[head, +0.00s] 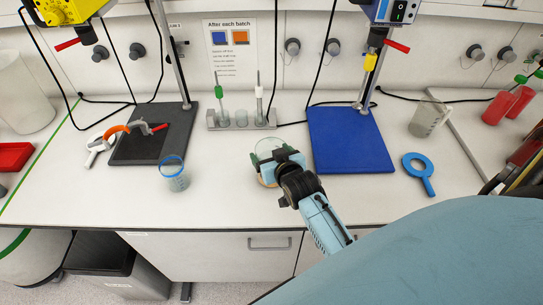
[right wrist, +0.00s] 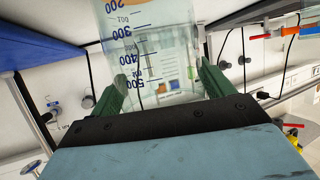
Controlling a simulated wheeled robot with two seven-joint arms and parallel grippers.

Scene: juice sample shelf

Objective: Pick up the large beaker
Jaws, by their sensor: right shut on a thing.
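The large beaker (head: 266,149) is clear glass and stands near the middle of the bench, left of the blue stand base. My right gripper (head: 276,163) is at its near side and partly covers it. In the right wrist view the beaker (right wrist: 155,45) shows blue graduation marks from 200 to 500, and the green fingers of the gripper (right wrist: 160,88) are shut on it from both sides. I cannot tell whether its bottom touches the bench. My left gripper is not in view.
A small blue-rimmed beaker (head: 173,181) stands to the left. A tube rack (head: 241,121) is behind. Another beaker (head: 428,119) stands at the right. The front bench middle is clear.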

